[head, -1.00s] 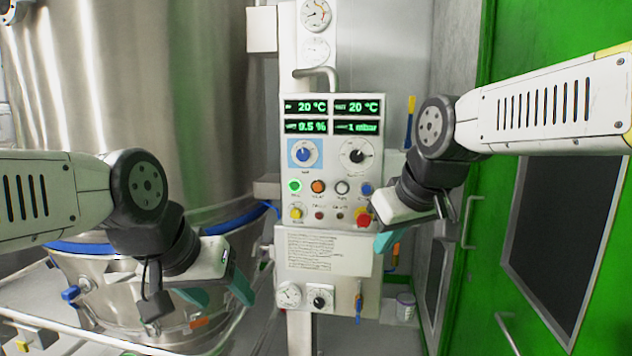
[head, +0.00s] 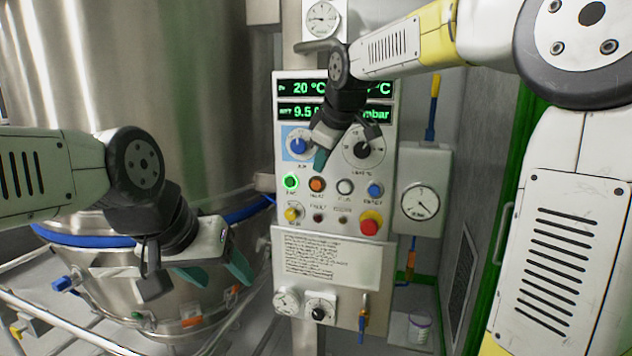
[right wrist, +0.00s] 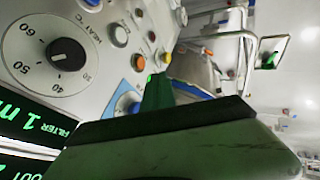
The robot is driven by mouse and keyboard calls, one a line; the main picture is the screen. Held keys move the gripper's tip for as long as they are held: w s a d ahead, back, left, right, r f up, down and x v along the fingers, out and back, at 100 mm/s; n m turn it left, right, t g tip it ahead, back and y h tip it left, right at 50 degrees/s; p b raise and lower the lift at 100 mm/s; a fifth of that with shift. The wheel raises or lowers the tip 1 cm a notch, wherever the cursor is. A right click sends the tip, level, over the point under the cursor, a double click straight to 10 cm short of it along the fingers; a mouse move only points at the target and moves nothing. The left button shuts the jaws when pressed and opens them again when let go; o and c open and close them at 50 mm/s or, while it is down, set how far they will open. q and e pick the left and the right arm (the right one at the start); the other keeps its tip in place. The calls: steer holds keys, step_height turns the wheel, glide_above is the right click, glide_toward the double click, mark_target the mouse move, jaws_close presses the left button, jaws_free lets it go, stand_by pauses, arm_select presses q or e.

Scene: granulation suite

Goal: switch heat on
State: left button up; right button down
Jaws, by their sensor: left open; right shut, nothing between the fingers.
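The control panel (head: 333,245) stands upright ahead, with a blue knob (head: 298,146), a black dial (head: 363,150) and a row of buttons. The dial reads "HEAT °C" in the right wrist view (right wrist: 68,53). The row holds a lit green button (head: 291,181), an orange button (head: 317,184), a white button (head: 345,187) and a blue button (head: 375,190); their labels are hard to read. My right gripper (head: 320,160) is shut and empty, its tip just above the orange button (right wrist: 138,62); contact is unclear. My left gripper (head: 217,272) is open and empty, left of the panel.
A red mushroom button (head: 371,223) and a yellow button (head: 294,214) sit lower on the panel. A large steel vessel (head: 150,90) stands on the left, behind my left gripper. A gauge (head: 420,202) hangs right of the panel. My right forearm hides part of the displays.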

mark_target(317, 181)
steer(key=shift+f, duration=0.1)
steer(key=x, duration=0.3)
steer(key=w+x, duration=0.1)
steer(key=x, duration=0.3)
steer(key=d+r+x, duration=0.1)
steer(key=x, duration=0.3)
steer(key=shift+w+d+f, duration=0.1)
steer(key=shift+w, duration=0.35)
steer(key=shift+w+d, duration=0.15)
steer(key=shift+w, duration=0.4)
